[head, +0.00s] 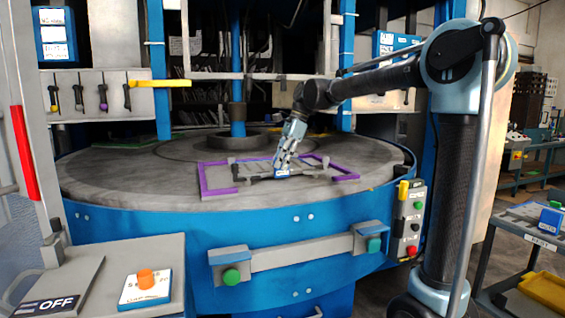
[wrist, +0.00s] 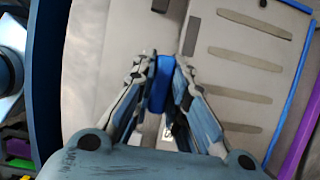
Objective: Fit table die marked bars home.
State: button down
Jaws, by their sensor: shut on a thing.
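A grey plate with several raised bars (wrist: 252,58) and a blue edge lies at the right of the wrist view. My gripper (wrist: 160,65) is shut on a blue grip (wrist: 159,88) at that plate's near side. In the head view my gripper (head: 282,168) reaches down onto the round table (head: 110,180), inside a purple frame (head: 205,185). The purple frame also shows in the wrist view (wrist: 300,145), beside the plate's blue edge and apart from it at the lower right. The fingers hide part of the grip, and I cannot tell whether the plate lies flat.
A blue column (head: 237,60) rises from the table's middle. A grey bar with green buttons (head: 300,252) runs along the front. A control box (head: 410,222) hangs at the right edge. A side trolley (head: 540,235) stands at far right. The table's left part is clear.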

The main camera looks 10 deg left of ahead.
jog(key=shift+f, duration=0.45)
jog(key=c, duration=1.5)
grip_release()
jog(key=v, duration=1.2)
jog(key=shift+f, duration=0.1)
